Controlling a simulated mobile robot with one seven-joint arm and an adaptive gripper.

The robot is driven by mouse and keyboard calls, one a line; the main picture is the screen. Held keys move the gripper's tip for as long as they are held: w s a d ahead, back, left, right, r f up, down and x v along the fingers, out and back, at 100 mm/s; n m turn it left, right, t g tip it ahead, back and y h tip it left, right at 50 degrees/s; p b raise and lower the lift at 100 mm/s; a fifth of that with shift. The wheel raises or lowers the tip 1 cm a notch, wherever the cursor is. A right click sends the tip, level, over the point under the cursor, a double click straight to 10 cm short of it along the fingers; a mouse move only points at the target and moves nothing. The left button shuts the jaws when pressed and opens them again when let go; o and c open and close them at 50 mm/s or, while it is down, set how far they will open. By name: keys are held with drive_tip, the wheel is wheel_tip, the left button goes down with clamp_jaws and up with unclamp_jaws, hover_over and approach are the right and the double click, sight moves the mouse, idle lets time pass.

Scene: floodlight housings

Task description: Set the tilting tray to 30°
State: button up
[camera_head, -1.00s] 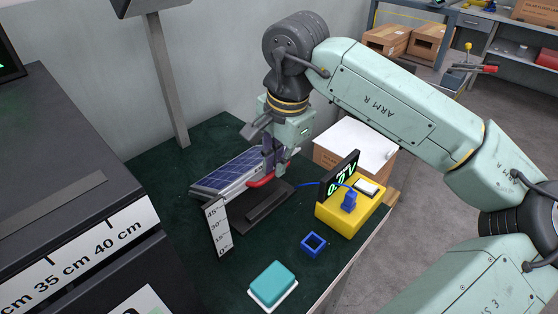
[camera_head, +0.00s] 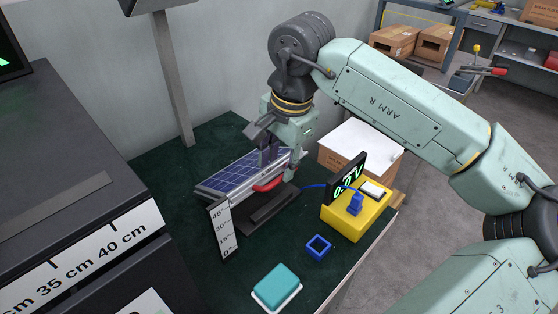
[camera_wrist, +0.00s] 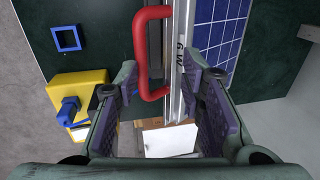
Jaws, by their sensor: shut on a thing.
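The tilting tray (camera_head: 235,174) carries a blue panel in a pale metal frame and sits tilted on a dark base (camera_head: 268,211). It also shows at the right of the wrist view (camera_wrist: 218,35). A red handle (camera_head: 268,184) is on its near edge, seen as a red loop in the wrist view (camera_wrist: 141,50). A white angle scale (camera_head: 223,230) stands at its left end; the tray's near corner is close to the 45° end, exact angle unclear. My gripper (camera_head: 276,166) is at the handle, its fingers closed around the handle and frame edge; the exact contact is partly hidden.
A blue square ring (camera_head: 318,247) and a teal block on a white pad (camera_head: 276,287) lie in front. A dark cabinet (camera_head: 75,190) is at left.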

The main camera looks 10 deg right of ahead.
wheel_tip(320, 180, up, 12)
drive_tip(key=s+d, duration=0.1)
drive_tip(key=s, duration=0.1)
drive_tip(key=shift+f, duration=0.2)
drive_tip(key=shift+d, duration=0.1)
